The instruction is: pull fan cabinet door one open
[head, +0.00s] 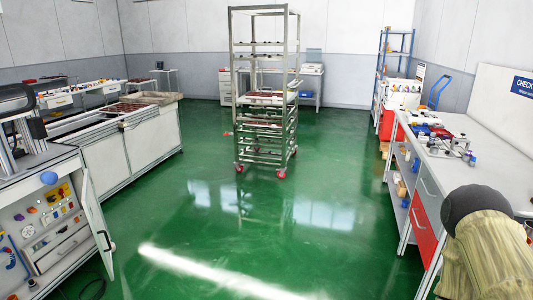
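A white cabinet (45,160) stands at the left edge. A narrow white door (93,210) with a dark handle (104,240) hangs on its right side and stands swung out from the body. I see no label that tells whether this is fan cabinet door one. No fan can be made out. My gripper is not in view, and nothing shows it touching the door.
A tall metal rack trolley (238,110) on red casters stands mid-floor. A long white bench (130,145) runs along the left. A workbench (445,165) with red and grey drawers lines the right. The green floor (215,235) between them is clear. A dark cable (93,290) lies near the door.

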